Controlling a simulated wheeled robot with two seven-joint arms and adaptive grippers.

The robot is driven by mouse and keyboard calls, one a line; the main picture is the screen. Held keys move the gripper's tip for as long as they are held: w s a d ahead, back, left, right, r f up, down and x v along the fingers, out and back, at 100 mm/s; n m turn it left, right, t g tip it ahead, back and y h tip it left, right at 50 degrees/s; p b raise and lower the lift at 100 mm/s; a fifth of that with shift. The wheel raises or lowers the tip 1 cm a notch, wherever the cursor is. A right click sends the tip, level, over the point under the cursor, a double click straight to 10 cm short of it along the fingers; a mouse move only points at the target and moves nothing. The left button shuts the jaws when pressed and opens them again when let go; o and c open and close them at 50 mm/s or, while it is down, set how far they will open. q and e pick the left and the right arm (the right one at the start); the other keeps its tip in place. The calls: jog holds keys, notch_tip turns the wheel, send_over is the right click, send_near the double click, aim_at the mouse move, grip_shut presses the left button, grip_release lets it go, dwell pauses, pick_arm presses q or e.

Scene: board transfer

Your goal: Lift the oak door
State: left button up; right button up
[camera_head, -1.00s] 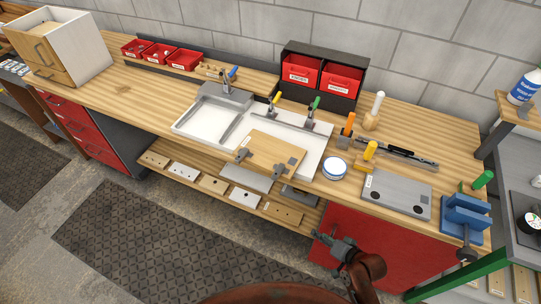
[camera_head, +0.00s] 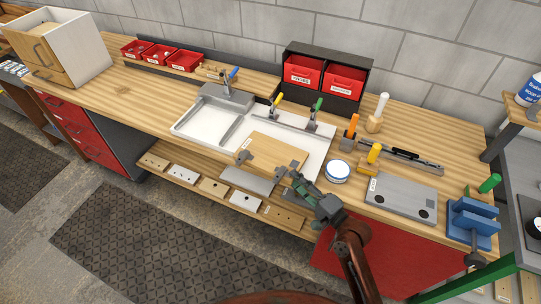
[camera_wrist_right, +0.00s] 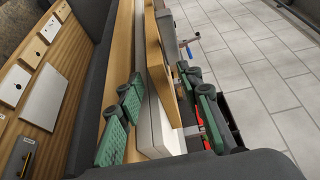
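The oak door (camera_head: 270,150) is a pale wooden board lying on the white fixture (camera_head: 318,146) at the bench's front, with a grey stop (camera_head: 244,157) at its front left. In the right wrist view its edge (camera_wrist_right: 155,50) runs between my finger pads. My right gripper (camera_head: 297,180) is at the door's front right corner. It is open, with one green pad on each side of the door edge in the wrist view; I cannot tell whether either touches. The gripper hides part of that corner. My left gripper is not in view.
A round white tin (camera_head: 337,171), a grey plate (camera_head: 400,197) and a blue vise (camera_head: 472,222) are to the right. Toggle clamps (camera_head: 315,115) stand behind the door. A lower shelf (camera_head: 167,172) with small plates is below. Red bins (camera_head: 345,80) stand at the back.

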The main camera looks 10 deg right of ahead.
jog(key=shift+w+a, duration=0.35)
jog(key=shift+w, duration=0.15)
jog(key=shift+c, duration=0.6)
grip_shut()
jog(key=shift+r, duration=0.1)
